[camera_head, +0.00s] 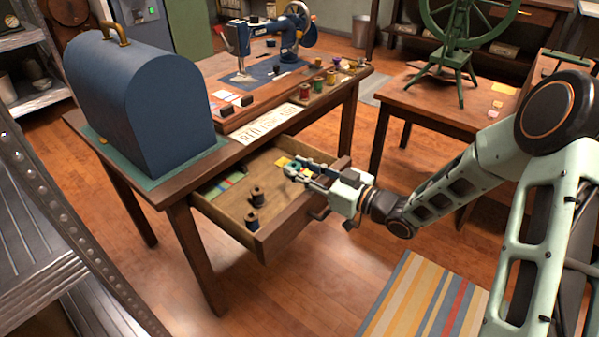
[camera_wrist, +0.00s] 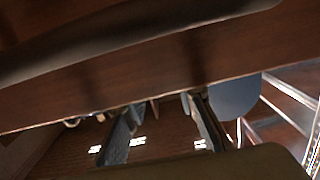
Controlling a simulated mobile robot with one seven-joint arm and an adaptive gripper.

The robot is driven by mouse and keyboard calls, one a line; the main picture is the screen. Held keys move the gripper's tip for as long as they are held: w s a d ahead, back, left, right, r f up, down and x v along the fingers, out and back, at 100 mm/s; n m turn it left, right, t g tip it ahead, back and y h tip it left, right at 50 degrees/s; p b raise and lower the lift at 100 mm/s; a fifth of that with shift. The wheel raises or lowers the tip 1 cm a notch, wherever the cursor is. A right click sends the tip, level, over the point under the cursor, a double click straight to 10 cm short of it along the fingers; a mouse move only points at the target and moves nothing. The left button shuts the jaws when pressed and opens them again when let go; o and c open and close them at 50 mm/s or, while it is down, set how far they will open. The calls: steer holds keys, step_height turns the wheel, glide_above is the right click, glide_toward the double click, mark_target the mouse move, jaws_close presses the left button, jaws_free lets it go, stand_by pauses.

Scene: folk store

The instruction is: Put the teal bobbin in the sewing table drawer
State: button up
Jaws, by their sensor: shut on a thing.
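My gripper (camera_head: 296,170) is over the right part of the open sewing table drawer (camera_head: 297,222), above its front panel, with the fingers pointing left. In the wrist view my two fingers (camera_wrist: 165,125) stand apart in front of brown wood. A dark spool (camera_head: 257,196) and a dark blue spool (camera_head: 252,220) stand upright in the drawer's left front part.
The sewing table (camera_head: 170,187) carries a blue domed case (camera_head: 140,95), a sewing machine (camera_head: 262,40) and several coloured spools (camera_head: 318,83). A spinning-wheel table (camera_head: 425,110) stands right. A metal shelf (camera_head: 50,262) is at left. The drawer's middle has bare floor.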

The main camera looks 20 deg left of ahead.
steer(key=shift+f+b, duration=0.45)
steer(key=shift+f, duration=0.1)
steer(key=o, duration=1.1)
steer(key=shift+r, duration=0.1)
steer(key=shift+r+p, duration=0.3)
steer(key=shift+p, duration=0.05)
steer(key=p+v, duration=0.3)
steer(key=v, duration=0.9)
steer(key=shift+r, duration=0.3)
